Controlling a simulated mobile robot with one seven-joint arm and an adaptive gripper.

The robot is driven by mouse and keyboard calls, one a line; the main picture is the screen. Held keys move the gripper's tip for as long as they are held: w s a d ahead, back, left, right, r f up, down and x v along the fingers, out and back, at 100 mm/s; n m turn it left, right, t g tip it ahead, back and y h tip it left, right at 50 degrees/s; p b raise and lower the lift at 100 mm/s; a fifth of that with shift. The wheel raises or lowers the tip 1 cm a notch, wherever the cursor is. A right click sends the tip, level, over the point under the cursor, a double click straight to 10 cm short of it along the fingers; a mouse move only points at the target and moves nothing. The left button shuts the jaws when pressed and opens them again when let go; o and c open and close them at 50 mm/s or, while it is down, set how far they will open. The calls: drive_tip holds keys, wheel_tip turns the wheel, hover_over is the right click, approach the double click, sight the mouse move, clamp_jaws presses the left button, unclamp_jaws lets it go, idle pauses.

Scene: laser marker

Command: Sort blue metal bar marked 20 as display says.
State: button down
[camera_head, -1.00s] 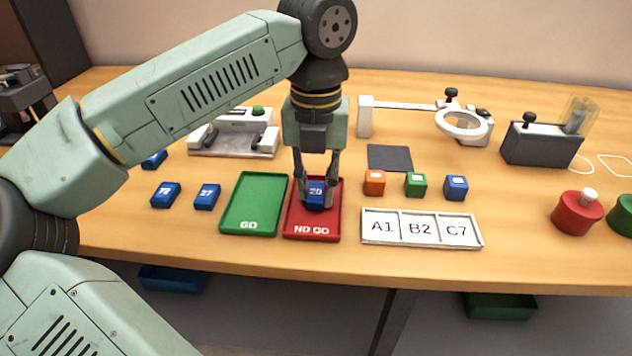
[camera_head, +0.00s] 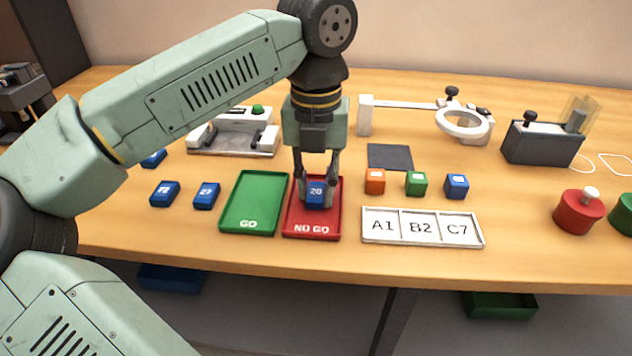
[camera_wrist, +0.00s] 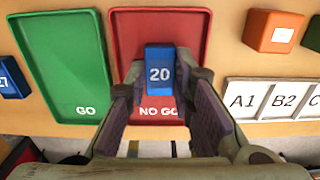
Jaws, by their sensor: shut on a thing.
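The blue metal bar marked 20 (camera_head: 316,194) is between the fingers of my gripper (camera_head: 317,192), which is shut on it. The bar is at the red NO GO tray (camera_head: 312,230), over its middle; I cannot tell whether it touches the tray floor. In the wrist view the bar (camera_wrist: 160,72) shows its 20 upright between my gripper's fingers (camera_wrist: 165,85), within the outline of the red tray (camera_wrist: 190,30). The green GO tray (camera_head: 254,200) is empty, just left of the red tray. The display's reading cannot be made out.
Blue bars marked 72 (camera_head: 165,193) and 27 (camera_head: 206,195) lie left of the green tray. Orange (camera_head: 375,182), green (camera_head: 415,184) and blue (camera_head: 456,187) cubes stand right, behind the A1-B2-C7 tray (camera_head: 422,242). A white fixture (camera_head: 233,150) stands behind the trays.

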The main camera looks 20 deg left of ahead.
drive_tip(key=c, duration=1.3)
unclamp_jaws()
